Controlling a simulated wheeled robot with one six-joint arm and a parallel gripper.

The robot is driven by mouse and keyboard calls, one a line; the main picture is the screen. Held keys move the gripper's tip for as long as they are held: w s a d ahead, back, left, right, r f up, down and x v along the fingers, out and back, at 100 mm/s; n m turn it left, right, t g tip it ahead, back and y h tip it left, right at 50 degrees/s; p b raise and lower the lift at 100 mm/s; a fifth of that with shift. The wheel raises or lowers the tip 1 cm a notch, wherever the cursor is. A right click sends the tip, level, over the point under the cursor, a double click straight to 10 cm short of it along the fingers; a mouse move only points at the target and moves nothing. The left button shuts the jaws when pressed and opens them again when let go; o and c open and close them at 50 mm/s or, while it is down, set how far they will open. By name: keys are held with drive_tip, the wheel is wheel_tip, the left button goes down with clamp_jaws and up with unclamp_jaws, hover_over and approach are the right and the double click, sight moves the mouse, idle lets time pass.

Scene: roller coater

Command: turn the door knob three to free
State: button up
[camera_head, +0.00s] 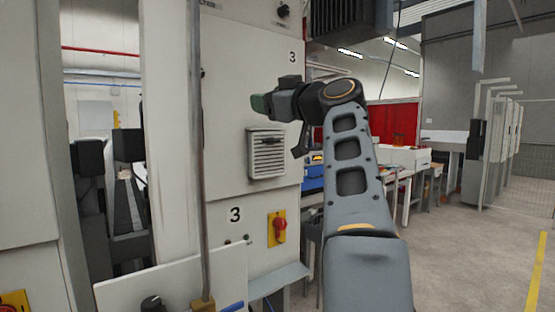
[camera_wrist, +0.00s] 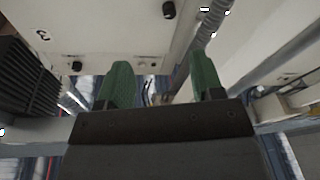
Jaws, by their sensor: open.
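My gripper (camera_head: 260,103) is raised in front of the pale cabinet (camera_head: 232,60), its green fingertips pointing left. In the wrist view my gripper (camera_wrist: 163,80) shows two green fingers spread apart with nothing between them. A black knob (camera_head: 283,10) sits high on the cabinet, above my gripper and above a "3" label. In the wrist view a black knob (camera_wrist: 168,10) lies on the pale panel beyond the fingers, and a second small dark knob (camera_wrist: 76,66) is near its edge by a "3". Lower on the cabinet, a red rotary switch (camera_head: 279,228) sits on a yellow plate near another "3".
A vertical metal pole (camera_head: 197,150) stands in front of the cabinet, left of my gripper. A louvred vent (camera_head: 267,153) is just below the gripper. A dark finned box (camera_head: 345,22) is overhead. Open floor (camera_head: 465,260) lies to the right.

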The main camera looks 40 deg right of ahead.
drive_tip(key=w+d+f+m+g+h, duration=0.1)
drive_tip(key=f+m+g, duration=0.1)
drive_tip(key=f, duration=0.4)
drive_tip(key=w+f+m+g+h, duration=0.1)
drive_tip(key=w+f+m+g, duration=0.1)
drive_tip(key=f+m, duration=0.2)
drive_tip(key=shift+w+d+f, duration=0.2)
drive_tip(key=shift+d+f, duration=0.15)
drive_tip(key=shift+f, duration=1.25)
